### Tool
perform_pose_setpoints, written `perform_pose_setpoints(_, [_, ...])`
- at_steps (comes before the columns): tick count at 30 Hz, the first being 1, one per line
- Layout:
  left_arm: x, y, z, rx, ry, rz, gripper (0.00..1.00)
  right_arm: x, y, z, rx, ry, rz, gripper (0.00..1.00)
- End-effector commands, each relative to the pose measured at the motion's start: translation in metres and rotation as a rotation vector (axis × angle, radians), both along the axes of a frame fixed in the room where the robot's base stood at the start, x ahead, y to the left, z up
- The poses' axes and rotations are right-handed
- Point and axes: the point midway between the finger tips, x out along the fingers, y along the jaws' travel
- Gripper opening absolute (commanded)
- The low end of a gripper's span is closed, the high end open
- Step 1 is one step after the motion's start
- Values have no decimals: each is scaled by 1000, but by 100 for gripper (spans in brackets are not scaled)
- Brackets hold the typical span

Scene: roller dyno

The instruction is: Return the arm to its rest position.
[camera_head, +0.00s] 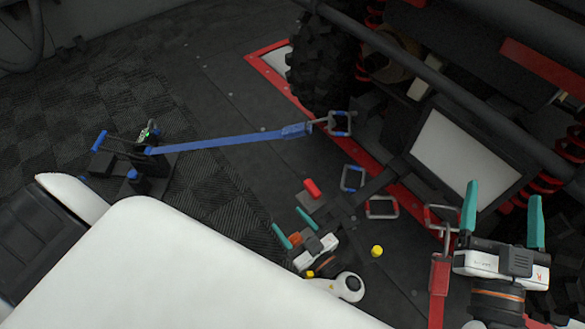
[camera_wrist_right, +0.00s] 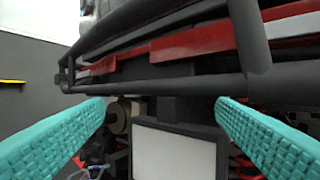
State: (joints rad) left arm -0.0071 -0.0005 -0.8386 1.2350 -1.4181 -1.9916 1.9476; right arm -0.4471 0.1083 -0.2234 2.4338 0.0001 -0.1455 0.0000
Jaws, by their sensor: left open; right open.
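My right gripper (camera_head: 503,190) is at the lower right of the head view, its teal fingers spread and nothing between them. In the right wrist view the same open fingers (camera_wrist_right: 160,102) point toward the vehicle's front, with a pale panel (camera_wrist_right: 174,152) beyond them. My left gripper (camera_head: 286,217) is low in the middle of the head view, with its teal fingers apart and empty. Its forearm is partly hidden by my white body.
A blue strap (camera_head: 225,140) runs taut from a ratchet (camera_head: 150,140) to a hook by the tyre (camera_head: 320,60). Metal shackles (camera_head: 381,207) and a yellow knob (camera_head: 377,251) are between my grippers. Dark floor at left is open.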

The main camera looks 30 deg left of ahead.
Motion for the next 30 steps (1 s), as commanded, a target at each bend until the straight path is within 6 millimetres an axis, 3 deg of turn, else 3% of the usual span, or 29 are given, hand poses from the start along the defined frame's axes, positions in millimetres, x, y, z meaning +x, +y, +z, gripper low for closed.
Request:
perform_pose_setpoints(6, [0,0,25,-1,-2,1,58,2,-5,-34,-62,236,-14,80])
perform_pose_setpoints(12, [0,0,37,0,0,1,58,-1,-10,-57,-97,374,-23,80])
perform_pose_setpoints(23, [-1,2,38,-11,22,8,58,-3,-11,-67,-110,426,-26,80])
perform_pose_setpoints(26, [-8,10,30,-68,147,38,58,-6,-14,-78,-124,479,-29,80])
perform_pose_setpoints(30, [-31,30,7,-269,517,56,58,-20,-21,-110,-165,652,-40,80])
